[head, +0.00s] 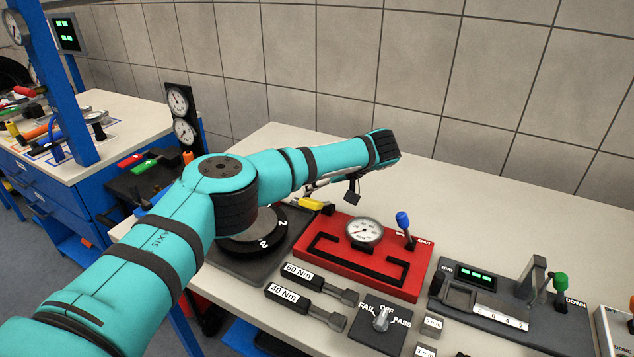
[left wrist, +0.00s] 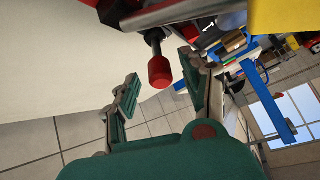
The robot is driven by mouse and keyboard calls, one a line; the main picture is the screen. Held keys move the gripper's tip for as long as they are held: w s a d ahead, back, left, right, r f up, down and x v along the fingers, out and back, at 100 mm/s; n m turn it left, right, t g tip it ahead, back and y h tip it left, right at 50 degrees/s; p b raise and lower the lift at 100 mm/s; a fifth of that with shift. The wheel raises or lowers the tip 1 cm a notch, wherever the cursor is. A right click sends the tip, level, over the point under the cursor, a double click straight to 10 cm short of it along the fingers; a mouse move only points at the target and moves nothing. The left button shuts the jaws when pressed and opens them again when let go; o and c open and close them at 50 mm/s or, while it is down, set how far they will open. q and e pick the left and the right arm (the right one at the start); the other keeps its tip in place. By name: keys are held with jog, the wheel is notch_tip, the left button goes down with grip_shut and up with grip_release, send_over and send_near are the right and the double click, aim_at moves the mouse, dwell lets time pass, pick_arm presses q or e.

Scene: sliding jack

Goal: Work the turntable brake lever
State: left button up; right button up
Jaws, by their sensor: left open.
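A lever with a red knob (left wrist: 158,70) stands out from a dark base in the left wrist view. I take it for the brake lever; in the head view I cannot make it out behind my arm. My left gripper (head: 322,184) is open, its fingers on either side of the red knob in the left wrist view. I cannot tell whether either finger touches it. The round turntable (head: 252,242), marked with numbers, is partly hidden by my left arm. My right gripper is out of view.
A yellow part (head: 312,203) lies close by my gripper. A red fixture (head: 345,284) carries a gauge and a blue-knobbed lever (head: 403,220). Torque wrenches (head: 300,307), a selector switch (head: 381,318) and a grey gauge unit (head: 495,305) crowd the front. The bench behind is clear, up to the tiled wall.

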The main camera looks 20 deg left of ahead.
pick_arm(q)
jog(key=v, duration=1.1)
